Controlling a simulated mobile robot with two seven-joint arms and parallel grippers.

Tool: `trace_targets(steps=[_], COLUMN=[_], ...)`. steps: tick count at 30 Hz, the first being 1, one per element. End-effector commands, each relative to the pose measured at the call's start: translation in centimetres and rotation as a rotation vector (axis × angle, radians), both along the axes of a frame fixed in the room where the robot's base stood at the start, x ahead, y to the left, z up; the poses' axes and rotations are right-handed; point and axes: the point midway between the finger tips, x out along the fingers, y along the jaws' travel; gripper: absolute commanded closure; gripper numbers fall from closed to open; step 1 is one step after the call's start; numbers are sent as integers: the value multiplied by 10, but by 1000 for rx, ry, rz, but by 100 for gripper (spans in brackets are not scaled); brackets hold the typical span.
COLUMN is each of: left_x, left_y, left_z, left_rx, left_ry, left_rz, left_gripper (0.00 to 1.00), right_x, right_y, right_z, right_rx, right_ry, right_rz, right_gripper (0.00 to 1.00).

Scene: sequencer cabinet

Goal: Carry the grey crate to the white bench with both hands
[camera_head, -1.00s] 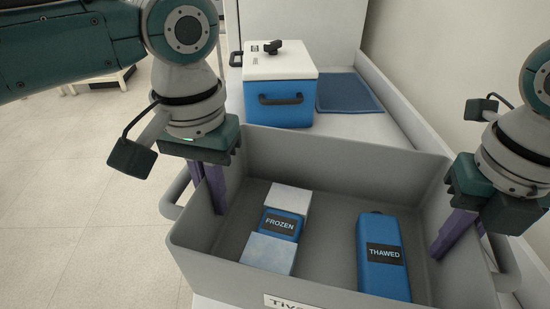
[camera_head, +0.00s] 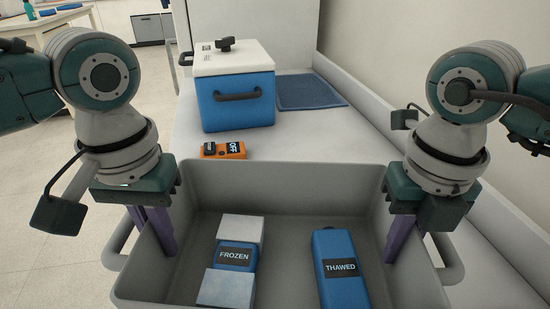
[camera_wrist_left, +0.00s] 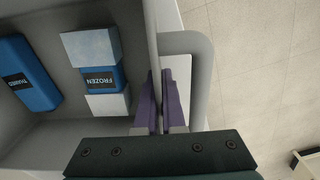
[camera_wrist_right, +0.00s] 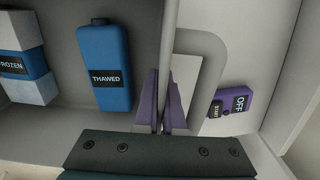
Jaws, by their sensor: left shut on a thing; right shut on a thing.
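The grey crate (camera_head: 285,188) is in the lower middle of the head view, open at the top. It holds a blue pack marked FROZEN (camera_head: 236,257) between two pale blocks, and a blue bottle marked THAWED (camera_head: 340,268). My left gripper (camera_head: 155,232) is shut on the crate's left wall; the wall also shows between its purple fingers in the left wrist view (camera_wrist_left: 161,105). My right gripper (camera_head: 404,236) is shut on the right wall. The white bench (camera_head: 310,138) extends behind the crate. The crate's underside is hidden, so I cannot tell whether it touches the bench.
A blue cooler with a white lid (camera_head: 235,95), a dark blue mat (camera_head: 309,92) and an orange OFF device (camera_head: 223,150) are on the bench behind the crate. A purple OFF device (camera_wrist_right: 230,103) lies right of the crate. Floor (camera_wrist_left: 265,70) shows left of it.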

Motion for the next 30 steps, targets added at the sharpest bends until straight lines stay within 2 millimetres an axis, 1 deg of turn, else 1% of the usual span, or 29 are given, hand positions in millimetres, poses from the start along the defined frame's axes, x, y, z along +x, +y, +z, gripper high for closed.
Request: trace_targets(steps=[8,26,27,30], left_x=[1,1,0,0], left_y=[-1,-1,-1,0], left_z=[-9,-51,-48,-47], left_rx=[-3,-3,-2,-2], left_ry=[-3,-2,-1,0], left_rz=[0,0,0,0], left_gripper=[100,100,90,79], right_x=[0,0,0,0], right_y=[0,0,0,0], right_z=[-10,-51,-48,-47], right_rx=[0,0,-1,-1], right_ry=[-1,-2,0,0], right_rz=[0,0,0,0], right_gripper=[100,100,90,79])
